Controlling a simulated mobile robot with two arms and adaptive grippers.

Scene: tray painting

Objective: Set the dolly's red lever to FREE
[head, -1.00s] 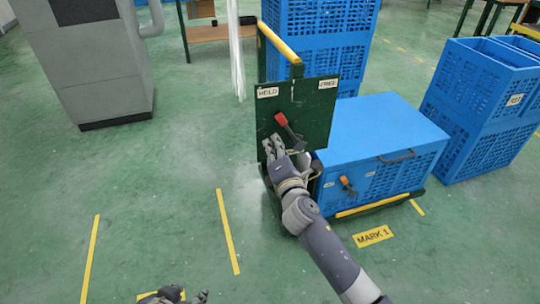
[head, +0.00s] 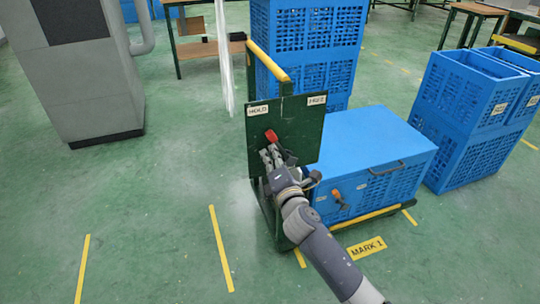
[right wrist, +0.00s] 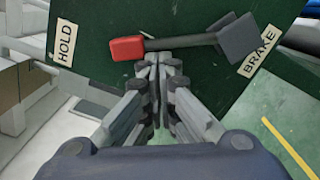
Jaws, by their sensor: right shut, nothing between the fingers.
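The dolly's lever has a red grip (head: 271,135) and a dark bar on a green upright plate (head: 304,126). The grip points up and left, toward the HOLD label (head: 258,111). The FREE label (head: 317,99) is at the plate's upper right. My right gripper (head: 268,153) is shut and empty, just below the grip. In the right wrist view, my fingertips (right wrist: 160,58) are just under the bar near the red grip (right wrist: 127,48); I cannot tell whether they touch. The BRAKE label (right wrist: 258,50) is near the pivot there. My left gripper is not in view.
Blue crates (head: 305,50) are stacked behind, and more (head: 470,120) stand at right. A grey cabinet (head: 85,80) stands left. The floor at front left is clear.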

